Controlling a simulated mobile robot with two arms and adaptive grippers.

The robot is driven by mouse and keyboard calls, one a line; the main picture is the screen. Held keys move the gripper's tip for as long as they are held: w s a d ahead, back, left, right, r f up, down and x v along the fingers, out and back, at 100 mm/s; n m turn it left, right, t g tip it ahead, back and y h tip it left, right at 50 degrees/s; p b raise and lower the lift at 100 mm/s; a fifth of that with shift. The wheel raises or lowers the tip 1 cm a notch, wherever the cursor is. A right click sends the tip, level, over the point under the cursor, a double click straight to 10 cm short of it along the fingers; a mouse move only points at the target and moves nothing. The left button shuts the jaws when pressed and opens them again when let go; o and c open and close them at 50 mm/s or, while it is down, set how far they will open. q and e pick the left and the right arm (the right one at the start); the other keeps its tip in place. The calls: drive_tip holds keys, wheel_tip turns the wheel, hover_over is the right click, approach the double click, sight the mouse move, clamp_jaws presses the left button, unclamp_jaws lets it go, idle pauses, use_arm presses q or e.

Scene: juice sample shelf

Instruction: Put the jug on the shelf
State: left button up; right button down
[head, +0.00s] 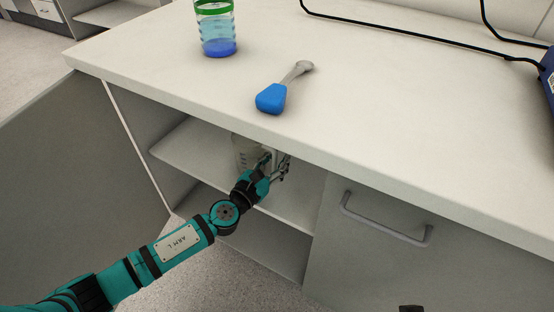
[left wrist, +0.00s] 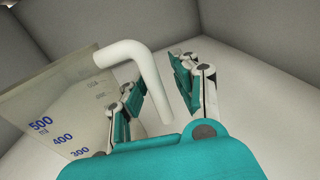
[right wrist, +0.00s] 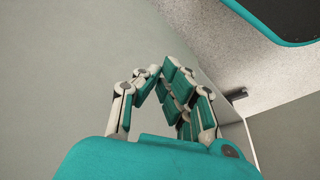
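The clear jug (head: 243,152) stands inside the open cabinet under the counter, on the upper shelf board (head: 187,146), partly hidden by my left gripper (head: 279,166). In the left wrist view, the jug (left wrist: 62,105) shows blue volume marks at the left, and its white handle (left wrist: 150,72) comes down between the fingers. My left gripper (left wrist: 158,92) is open, its fingers on both sides of the handle with a gap showing on the right. My right gripper (right wrist: 163,68) shows only in the right wrist view, its fingertips together and empty.
On the counter (head: 400,110) are a blue-handled tool (head: 272,98) and a clear cup with blue liquid (head: 218,40). Black cables (head: 430,40) and a blue device (head: 549,75) lie at the right. A cabinet door with a handle (head: 385,228) is right of the opening.

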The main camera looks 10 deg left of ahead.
use_arm(q)
drive_tip(key=v, duration=1.1)
drive_tip(key=shift+f, duration=0.1)
drive_tip(key=s+a+f+n+g+y, duration=0.1)
drive_tip(key=s+a+n+g+y, duration=0.3)
drive_tip(key=n, duration=0.9)
drive_tip(key=s+a+f+n+t+y, duration=0.15)
drive_tip(key=a+n+y, duration=0.4)
drive_tip(key=n, duration=0.65)
drive_tip(key=s+d+f+n+g+h, duration=0.1)
drive_tip(key=s+f+n+g, duration=0.2)
drive_tip(key=s+n+g, duration=0.2)
drive_tip(key=s+d+f+n+g+h, duration=0.1)
drive_tip(key=s+f+n+g, duration=0.2)
drive_tip(key=s+n, duration=0.6)
drive_tip(key=s+g, duration=0.2)
drive_tip(key=s, duration=0.3)
drive_tip(key=shift+d, duration=0.4)
drive_tip(key=shift+f+h, duration=0.1)
drive_tip(key=shift+h, duration=0.15)
